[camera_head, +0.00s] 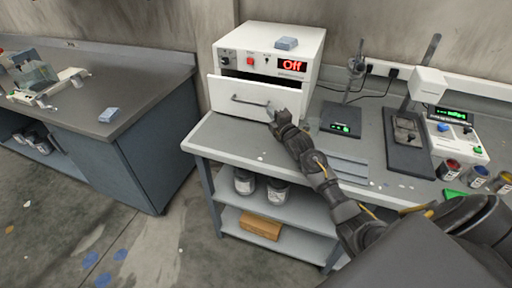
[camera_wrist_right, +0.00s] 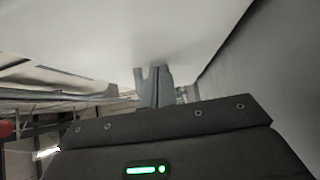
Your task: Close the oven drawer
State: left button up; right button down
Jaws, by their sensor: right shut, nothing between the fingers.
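The white oven (camera_head: 268,52) stands on the grey bench, its display reading "Off". Its drawer (camera_head: 232,97) is pulled out, and a dark gap shows above the drawer front. A grey bar handle (camera_head: 250,101) runs across the front. My right gripper (camera_head: 272,109) is at the right part of the drawer front, by the handle's right end; I cannot tell whether it touches. In the right wrist view its fingers (camera_wrist_right: 153,74) are together in front of a pale white surface, with nothing seen between them. My left gripper is in neither view.
Right of the oven are a scale (camera_head: 341,120) and a stand with a device (camera_head: 408,140). Jars (camera_head: 451,170) stand at the bench's right. A second bench (camera_head: 150,85) stands left, across a floor gap.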

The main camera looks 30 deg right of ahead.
jog(key=shift+w+d+b, duration=0.3)
jog(key=shift+w+d, duration=0.4)
jog(key=shift+d, duration=0.15)
jog(key=shift+s+a, duration=0.15)
jog(key=shift+a, duration=0.15)
jog(key=shift+s+a+r+p, duration=0.1)
jog(key=shift+s+a+p, duration=0.3)
jog(key=shift+a+p, duration=0.2)
jog(key=shift+s+a+p, duration=0.4)
jog(key=shift+a+p, duration=0.05)
jog(key=shift+a, duration=0.1)
jog(key=s, duration=0.3)
jog(key=s+b, duration=0.1)
jog(key=s, duration=0.2)
jog(key=s+a+b, duration=0.1)
jog(key=s, duration=0.2)
jog(key=shift+s+f, duration=0.25)
jog(key=shift+s+a+r, duration=0.1)
jog(key=shift+s+r, duration=0.05)
jog(key=shift+s, duration=0.45)
